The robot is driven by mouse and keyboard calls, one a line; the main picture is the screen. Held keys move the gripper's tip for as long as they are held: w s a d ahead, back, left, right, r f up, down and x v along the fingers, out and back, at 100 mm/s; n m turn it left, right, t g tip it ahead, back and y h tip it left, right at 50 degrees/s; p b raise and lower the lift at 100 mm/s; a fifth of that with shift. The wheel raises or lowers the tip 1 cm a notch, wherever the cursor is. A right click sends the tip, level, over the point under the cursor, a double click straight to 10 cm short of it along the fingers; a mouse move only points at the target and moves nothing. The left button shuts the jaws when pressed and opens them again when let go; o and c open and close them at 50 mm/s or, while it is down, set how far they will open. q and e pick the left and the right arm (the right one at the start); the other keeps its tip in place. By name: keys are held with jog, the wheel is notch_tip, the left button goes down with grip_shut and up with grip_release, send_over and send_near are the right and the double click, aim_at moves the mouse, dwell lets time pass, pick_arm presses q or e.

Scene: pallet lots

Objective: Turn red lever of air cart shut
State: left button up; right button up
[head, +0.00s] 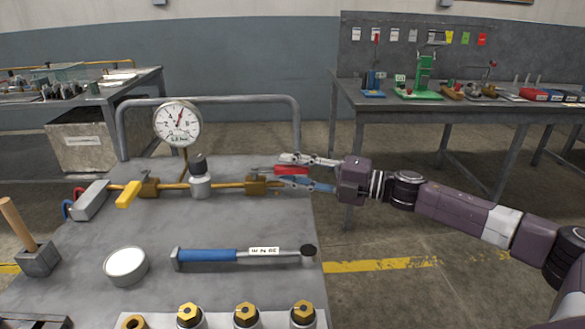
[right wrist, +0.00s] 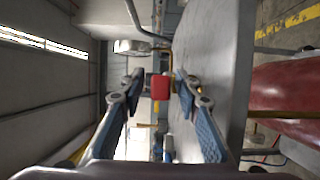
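The air cart (head: 220,225) has a grey top with a brass pipe running across it. The red lever (head: 291,170) sits at the pipe's right end, by a brass valve (head: 256,185), and points right along the pipe. My right gripper (head: 281,171) reaches in from the right with one finger on each side of the red lever. In the right wrist view the red lever (right wrist: 160,87) lies between the open fingertips, with a gap visible on the left; contact on the right is unclear. My left gripper is not in view.
A pressure gauge (head: 177,124) and a yellow lever (head: 128,195) are farther left on the pipe. A rail (head: 225,99) bounds the back. A workbench (head: 440,103) stands behind right.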

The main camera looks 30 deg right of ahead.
grip_shut()
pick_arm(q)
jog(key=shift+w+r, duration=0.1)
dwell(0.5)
